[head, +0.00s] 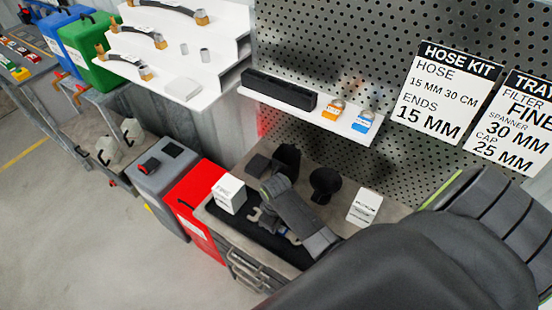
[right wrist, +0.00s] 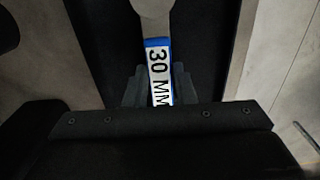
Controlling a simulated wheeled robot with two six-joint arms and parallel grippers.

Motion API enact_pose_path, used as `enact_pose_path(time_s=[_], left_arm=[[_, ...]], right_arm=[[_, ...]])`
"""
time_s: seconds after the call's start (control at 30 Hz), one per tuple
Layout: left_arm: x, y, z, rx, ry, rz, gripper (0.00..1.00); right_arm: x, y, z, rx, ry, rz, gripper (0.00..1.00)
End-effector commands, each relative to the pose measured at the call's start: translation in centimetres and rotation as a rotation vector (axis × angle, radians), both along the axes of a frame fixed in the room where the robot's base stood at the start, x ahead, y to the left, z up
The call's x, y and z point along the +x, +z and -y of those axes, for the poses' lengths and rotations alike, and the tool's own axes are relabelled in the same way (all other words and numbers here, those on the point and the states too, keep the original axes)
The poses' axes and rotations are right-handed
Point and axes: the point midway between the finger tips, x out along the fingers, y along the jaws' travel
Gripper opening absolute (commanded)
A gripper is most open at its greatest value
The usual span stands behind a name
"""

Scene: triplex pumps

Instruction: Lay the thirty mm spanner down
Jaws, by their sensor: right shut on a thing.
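The thirty mm spanner (right wrist: 152,28) is grey metal with a white and blue label reading 30 MM. In the right wrist view my right gripper (right wrist: 160,86) is shut on it at the label, with a dark finger on each side. The spanner runs away from the gripper over a black mat; its far end is cut off by the frame's top. In the head view pale parts of the spanner (head: 256,214) show beside and below my dark right wrist, over the black mat (head: 232,226) on the bench. I cannot tell whether it touches the mat. My left gripper is not in view.
A white box (head: 229,194) stands at the mat's left. A black round-topped object (head: 325,184) and a white card (head: 364,207) stand behind and right. A shelf (head: 350,124) on the pegboard overhangs the back. A red cabinet (head: 192,208) adjoins the bench's left.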

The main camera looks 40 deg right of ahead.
Motion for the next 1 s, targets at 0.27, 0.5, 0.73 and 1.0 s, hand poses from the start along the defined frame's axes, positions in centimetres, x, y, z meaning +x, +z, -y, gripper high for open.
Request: enact_pose_path(time_s=[0.27,0.5,0.73,1.0], left_arm=[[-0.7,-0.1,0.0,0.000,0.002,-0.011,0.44],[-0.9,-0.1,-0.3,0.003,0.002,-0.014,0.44],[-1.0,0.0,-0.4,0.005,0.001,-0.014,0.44],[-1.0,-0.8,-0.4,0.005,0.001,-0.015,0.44]], right_arm=[[0.0,-0.2,0.0,0.000,0.000,0.001,0.28],[0.0,-0.2,0.0,0.000,0.000,0.000,0.45],[0.0,0.1,0.0,0.000,0.000,0.001,0.45],[0.1,2.9,0.0,0.000,0.000,0.006,0.45]])
